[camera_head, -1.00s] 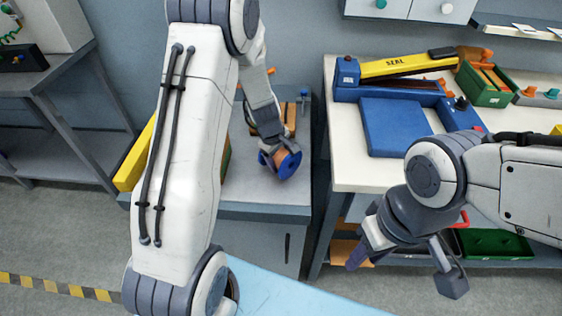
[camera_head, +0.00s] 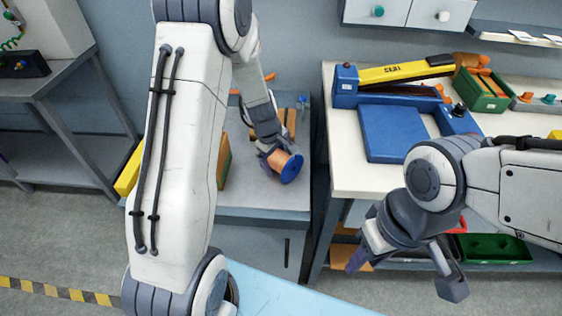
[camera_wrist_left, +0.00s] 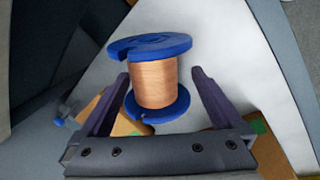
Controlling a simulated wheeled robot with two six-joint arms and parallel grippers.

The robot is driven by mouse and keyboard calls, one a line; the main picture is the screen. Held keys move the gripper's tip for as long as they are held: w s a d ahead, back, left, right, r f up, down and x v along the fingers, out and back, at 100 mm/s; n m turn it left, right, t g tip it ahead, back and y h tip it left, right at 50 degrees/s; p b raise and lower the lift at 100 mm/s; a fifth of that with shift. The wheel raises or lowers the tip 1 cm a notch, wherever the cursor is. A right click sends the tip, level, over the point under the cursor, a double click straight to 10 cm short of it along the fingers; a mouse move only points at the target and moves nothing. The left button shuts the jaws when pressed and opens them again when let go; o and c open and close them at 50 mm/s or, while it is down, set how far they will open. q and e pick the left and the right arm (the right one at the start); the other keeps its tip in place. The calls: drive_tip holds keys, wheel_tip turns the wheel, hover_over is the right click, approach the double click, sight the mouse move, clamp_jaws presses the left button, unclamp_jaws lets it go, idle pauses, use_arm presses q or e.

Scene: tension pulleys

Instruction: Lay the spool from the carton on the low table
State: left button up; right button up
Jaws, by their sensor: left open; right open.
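The spool (camera_head: 285,165), copper wire between blue flanges, appears to lie on its side on the grey low table (camera_head: 255,197). My left gripper (camera_head: 268,152) is just behind it. In the left wrist view the spool (camera_wrist_left: 154,82) sits between the two spread fingers of the left gripper (camera_wrist_left: 166,90), with gaps showing at the sides of the wire. A brown and green box (camera_head: 224,162), perhaps the carton, is mostly hidden behind my left arm. My right gripper (camera_head: 402,262) is open and empty, in front of the white bench.
The white bench (camera_head: 345,180) to the right carries a blue and yellow sealer (camera_head: 400,75) and a green bin (camera_head: 483,90). A yellow object (camera_head: 130,172) stands left of my arm.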

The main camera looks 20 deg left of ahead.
use_arm(q)
drive_tip(key=d+p+v, duration=0.1)
drive_tip(key=p+v, duration=0.1)
drive_tip(key=v, duration=0.6)
drive_tip(key=s+d+r+m+g, duration=0.1)
drive_tip(key=s+d+r+m, duration=0.6)
drive_tip(key=d, duration=0.3)
drive_tip(key=s+d+r+m+g, duration=0.1)
drive_tip(key=s+d+m, duration=0.2)
drive_tip(key=s+m, duration=0.4)
drive_tip(key=s+d+r+m, duration=0.2)
drive_tip(key=s+m, duration=0.5)
drive_tip(key=s, duration=0.5)
drive_tip(key=shift+s+d+g, duration=0.35)
drive_tip(key=shift+d+g, duration=0.05)
